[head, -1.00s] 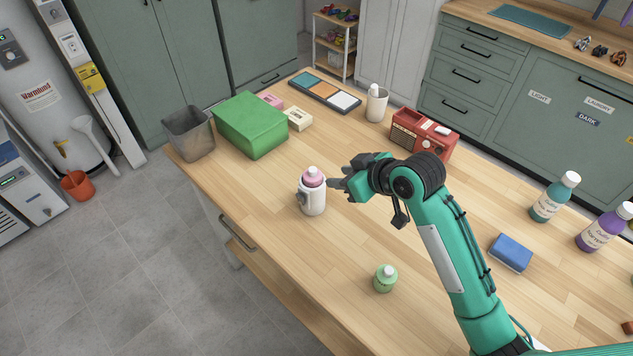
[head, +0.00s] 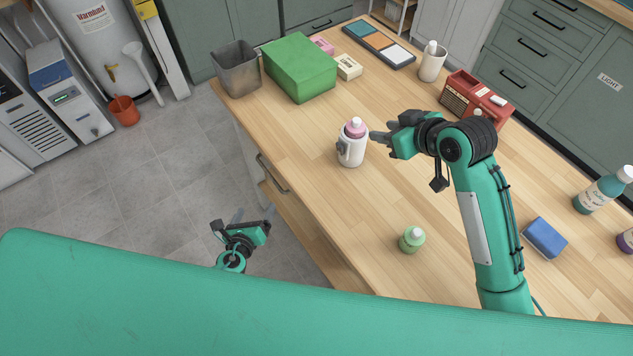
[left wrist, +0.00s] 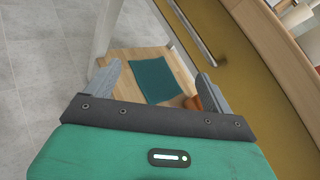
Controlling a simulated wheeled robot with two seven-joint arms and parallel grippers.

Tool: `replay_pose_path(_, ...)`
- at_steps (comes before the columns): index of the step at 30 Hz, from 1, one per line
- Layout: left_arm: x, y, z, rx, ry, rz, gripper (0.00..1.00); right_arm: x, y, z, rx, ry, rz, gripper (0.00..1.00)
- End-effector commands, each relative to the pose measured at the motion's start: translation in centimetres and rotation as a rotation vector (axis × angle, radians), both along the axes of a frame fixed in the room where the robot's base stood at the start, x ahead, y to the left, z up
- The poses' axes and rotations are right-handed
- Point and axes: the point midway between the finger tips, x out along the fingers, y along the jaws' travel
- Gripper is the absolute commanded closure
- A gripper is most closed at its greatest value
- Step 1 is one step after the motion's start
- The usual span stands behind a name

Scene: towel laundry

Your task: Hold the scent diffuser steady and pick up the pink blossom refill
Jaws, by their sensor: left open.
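The white scent diffuser (head: 351,153) stands upright near the table's front edge in the head view. The pink blossom refill (head: 355,128) sits in its top. My right gripper (head: 375,137) is just right of the diffuser, its fingers pointing at it. Whether they touch it, or how far they are parted, I cannot tell. My left gripper (head: 238,216) is open and empty, out over the floor in front of the table. In the left wrist view its two fingers (left wrist: 157,80) are wide apart, with the lower shelf beyond. A green refill (head: 411,240) stands nearer on the table.
A green box (head: 300,68), a grey bin (head: 237,70), a red radio (head: 475,100) and a blue sponge (head: 545,238) are on the table (head: 330,215). A drawer handle (head: 270,175) sticks out at the front. A teal cloth (left wrist: 152,75) lies on the lower shelf.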

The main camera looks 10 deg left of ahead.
Motion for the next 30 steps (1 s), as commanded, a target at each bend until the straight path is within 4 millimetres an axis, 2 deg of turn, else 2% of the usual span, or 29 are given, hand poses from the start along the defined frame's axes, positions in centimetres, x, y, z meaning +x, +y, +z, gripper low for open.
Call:
replay_pose_path(1, 0.5, -1.0, 2.6, 0.071, -0.064, -0.054, 0.14, 0.0, 0.0, 0.0, 0.000, 0.000, 0.000, 0.64)
replay_pose_path(3, 0.8, -2.3, 5.9, 0.173, -0.154, -0.116, 0.14, 0.0, 0.0, 0.0, 0.000, 0.000, 0.000, 0.64)
replay_pose_path(8, 0.5, -5.1, 13.1, 0.385, -0.354, -0.221, 0.14, 0.0, 0.0, 0.0, 0.000, 0.000, 0.000, 0.64)
replay_pose_path(12, 2.3, -10.8, 13.9, 0.342, -0.387, -0.358, 0.14, 0.0, 0.0, 0.0, 0.000, 0.000, 0.000, 0.64)
replay_pose_path(15, 3.0, -13.9, 14.6, 0.322, -0.406, -0.444, 0.14, 0.0, 0.0, 0.0, 0.000, 0.000, 0.000, 0.64)
replay_pose_path(18, 3.4, -16.2, 15.0, 0.312, -0.419, -0.507, 0.14, 0.0, 0.0, 0.0, 0.000, 0.000, 0.000, 0.64)
replay_pose_path(21, 3.6, -17.5, 15.3, 0.305, -0.426, -0.543, 0.14, 0.0, 0.0, 0.0, 0.000, 0.000, 0.000, 0.64)
replay_pose_path(25, 4.3, -18.3, 15.4, 0.303, -0.429, -0.554, 0.14, 0.0, 0.0, 0.0, 0.000, 0.000, 0.000, 0.64)
replay_pose_path(30, 6.7, -19.6, 15.4, 0.301, -0.428, -0.552, 0.14, 0.0, 0.0, 0.0, 0.000, 0.000, 0.000, 0.64)
